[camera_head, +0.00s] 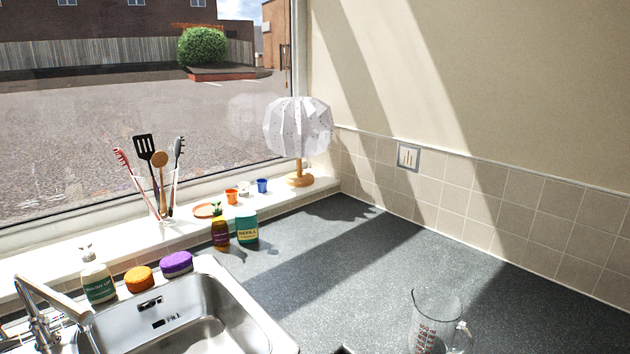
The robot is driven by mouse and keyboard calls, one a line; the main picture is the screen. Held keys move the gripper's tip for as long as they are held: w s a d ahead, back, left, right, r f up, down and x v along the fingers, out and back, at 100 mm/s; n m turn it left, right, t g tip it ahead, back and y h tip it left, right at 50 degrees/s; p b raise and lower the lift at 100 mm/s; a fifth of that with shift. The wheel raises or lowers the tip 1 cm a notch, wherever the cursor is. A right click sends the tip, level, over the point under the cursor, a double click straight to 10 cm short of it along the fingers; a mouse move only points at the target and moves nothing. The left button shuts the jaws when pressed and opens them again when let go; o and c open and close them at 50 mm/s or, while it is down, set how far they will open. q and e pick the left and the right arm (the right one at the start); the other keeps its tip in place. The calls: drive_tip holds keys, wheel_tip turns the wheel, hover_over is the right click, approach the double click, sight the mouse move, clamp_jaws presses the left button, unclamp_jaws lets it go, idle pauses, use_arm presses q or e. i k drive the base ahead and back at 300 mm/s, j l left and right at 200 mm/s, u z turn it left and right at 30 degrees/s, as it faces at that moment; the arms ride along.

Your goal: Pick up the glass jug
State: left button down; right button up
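The glass jug (434,322) is a clear measuring jug with red markings on its side and a handle on its right. It stands upright on the dark speckled counter at the bottom edge of the head view, right of the sink. Its base is close to or cut by the lower edge of the frame. Neither of my grippers is in view.
A steel sink (262,318) with a tap (52,296) is at lower left. Soap bottle (97,276), sponges (177,263) and two small bottles (247,229) stand behind it. A lamp (298,128) and utensils (160,180) are on the sill.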

sight(437, 313)
drive_tip(key=i+z, duration=0.1)
drive_tip(key=z, duration=0.4)
drive_tip(key=i+z, duration=0.1)
drive_tip(key=z, duration=0.4)
